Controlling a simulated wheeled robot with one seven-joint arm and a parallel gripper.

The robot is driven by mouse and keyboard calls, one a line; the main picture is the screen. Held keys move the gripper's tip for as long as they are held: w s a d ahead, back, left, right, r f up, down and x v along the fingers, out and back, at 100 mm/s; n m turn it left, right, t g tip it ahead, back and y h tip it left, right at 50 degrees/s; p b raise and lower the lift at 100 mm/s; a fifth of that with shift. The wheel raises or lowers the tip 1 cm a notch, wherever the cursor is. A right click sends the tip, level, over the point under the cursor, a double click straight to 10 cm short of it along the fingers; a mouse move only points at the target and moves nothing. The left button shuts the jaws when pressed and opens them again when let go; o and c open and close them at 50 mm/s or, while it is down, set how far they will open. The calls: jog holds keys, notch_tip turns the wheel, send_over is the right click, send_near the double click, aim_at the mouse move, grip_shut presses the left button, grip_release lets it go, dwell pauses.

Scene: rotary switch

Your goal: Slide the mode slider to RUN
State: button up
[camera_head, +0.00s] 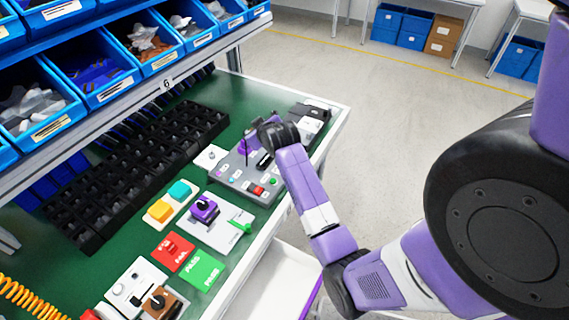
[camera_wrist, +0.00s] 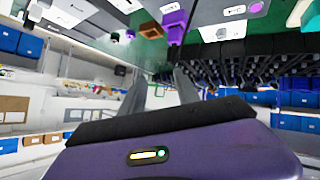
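A grey control panel (camera_head: 238,178) lies on the green bench top, with small coloured buttons, a red block (camera_head: 257,190) and dark controls. I cannot tell which of its controls is the mode slider, and no RUN label is readable. My gripper (camera_head: 252,137) is over the far part of this panel, and my dark wrist hides some of it. In the wrist view my gripper's two grey fingers (camera_wrist: 160,88) stand apart with nothing seen between them.
A purple rotary knob (camera_head: 204,208) on a white plate, yellow and teal buttons (camera_head: 170,201) and red and green cards stand nearer. A black compartment tray (camera_head: 130,165) lies to the left, under blue bins (camera_head: 100,75). The bench edge is at right, with open floor beyond.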

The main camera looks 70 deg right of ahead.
jog(key=s+d+g+y, duration=0.3)
jog(key=s+d+g, duration=0.1)
jog(key=d, duration=0.3)
jog(key=s+a+f+n+g+y, duration=0.1)
jog(key=s+a+y, duration=0.1)
jog(key=s+a+f+n+g+y, duration=0.1)
jog(key=s+a+f+y, duration=0.1)
jog(key=a, duration=0.1)
jog(key=s+a+f+n+g+y, duration=0.1)
jog(key=s+a, duration=0.1)
jog(key=a, duration=0.1)
jog(key=shift+a+f+y, duration=0.2)
jog(key=shift+f+y, duration=0.1)
jog(key=shift+y, duration=0.1)
jog(key=shift+a+f, duration=0.1)
jog(key=shift+f, duration=0.1)
notch_tip(320, 180, down, 7)
jog(key=shift+f+p, duration=0.2)
jog(key=shift+p, duration=0.45)
jog(key=shift+c, duration=0.5)
grip_shut()
